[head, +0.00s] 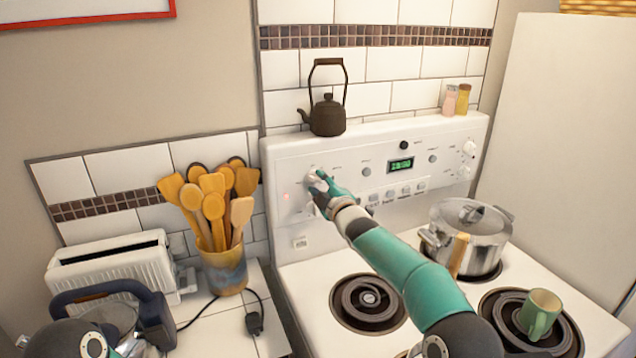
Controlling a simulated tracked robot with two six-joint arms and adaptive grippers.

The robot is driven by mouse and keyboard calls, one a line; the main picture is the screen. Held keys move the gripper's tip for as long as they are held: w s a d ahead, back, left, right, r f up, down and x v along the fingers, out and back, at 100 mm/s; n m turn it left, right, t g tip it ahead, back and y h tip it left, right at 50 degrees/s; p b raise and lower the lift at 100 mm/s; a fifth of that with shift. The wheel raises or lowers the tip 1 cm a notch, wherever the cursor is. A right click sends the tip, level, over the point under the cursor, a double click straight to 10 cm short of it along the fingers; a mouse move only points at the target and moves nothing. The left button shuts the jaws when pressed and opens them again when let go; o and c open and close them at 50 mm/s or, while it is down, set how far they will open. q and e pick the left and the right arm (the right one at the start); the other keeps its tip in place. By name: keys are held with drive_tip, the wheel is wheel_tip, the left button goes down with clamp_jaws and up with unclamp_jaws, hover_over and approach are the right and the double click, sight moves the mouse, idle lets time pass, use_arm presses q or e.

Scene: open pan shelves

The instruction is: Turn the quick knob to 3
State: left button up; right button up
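A white round knob (314,175) sits at the left end of the stove's back panel (283,165). My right gripper (319,183) is at this knob, its teal fingers overlapping it and hiding part of it. Whether the fingers are closed on the knob or only around it is too small to tell. The knob's pointer and number markings cannot be read. A small red light glows on the panel just left of the knob. My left arm shows only at the bottom left corner, and its fingertips are not visible.
A steel pot (470,235) and a green mug (540,312) stand on the burners. A dark kettle (327,118) and two shakers (456,99) stand on top of the panel. A utensil crock (223,268) and a white toaster (113,268) are on the left counter.

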clamp_jaws()
drive_tip(key=shift+a, duration=0.25)
drive_tip(key=shift+d+f, duration=0.15)
drive_tip(key=shift+d, duration=0.05)
